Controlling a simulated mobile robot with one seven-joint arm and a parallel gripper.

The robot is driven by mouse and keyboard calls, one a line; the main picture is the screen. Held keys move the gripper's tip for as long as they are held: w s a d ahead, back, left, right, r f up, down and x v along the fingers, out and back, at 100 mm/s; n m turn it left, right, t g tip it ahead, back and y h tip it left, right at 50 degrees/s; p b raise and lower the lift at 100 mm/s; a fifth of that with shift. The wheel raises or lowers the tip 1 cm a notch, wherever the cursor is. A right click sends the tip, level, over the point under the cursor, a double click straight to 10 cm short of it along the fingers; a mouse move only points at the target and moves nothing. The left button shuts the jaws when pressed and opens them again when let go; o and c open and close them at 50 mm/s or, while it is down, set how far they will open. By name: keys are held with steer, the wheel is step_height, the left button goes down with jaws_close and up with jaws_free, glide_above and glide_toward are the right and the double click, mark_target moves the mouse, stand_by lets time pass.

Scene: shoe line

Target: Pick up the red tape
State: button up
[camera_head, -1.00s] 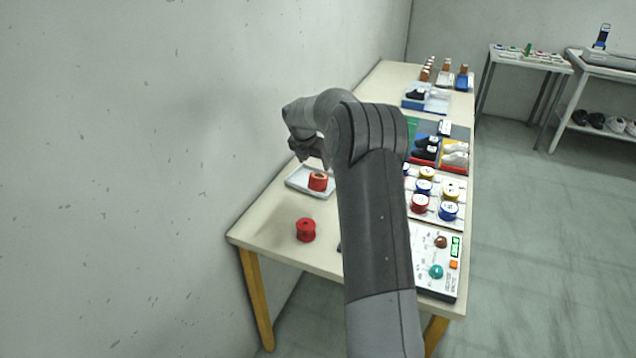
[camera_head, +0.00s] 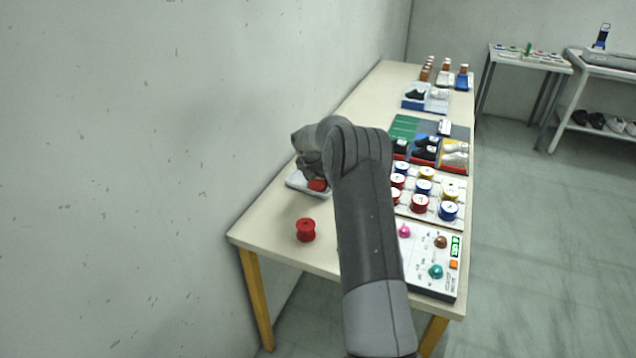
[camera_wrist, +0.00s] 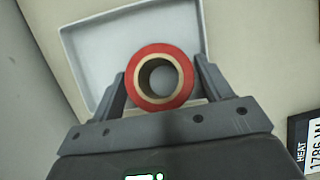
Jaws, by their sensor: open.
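The red tape (camera_wrist: 160,54) is a red roll with a tan core ring, standing in the light grey tray (camera_wrist: 92,48) in the wrist view. In the head view the tape (camera_head: 317,185) shows partly below my arm, in the tray (camera_head: 298,183) on the table. My gripper (camera_wrist: 160,75) is open, with one finger on each side of the tape. I cannot tell whether the fingers touch it. In the head view my gripper is mostly hidden behind my arm.
A red spool (camera_head: 306,230) stands on the table (camera_head: 270,222) in front of the tray. A control panel (camera_head: 428,283) with knobs and several spools (camera_head: 448,211) lie to the right of my arm. The wall is close on the left.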

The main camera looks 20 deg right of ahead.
steer(key=shift+c, duration=0.3)
steer(key=c, duration=0.8)
steer(key=shift+r, duration=0.15)
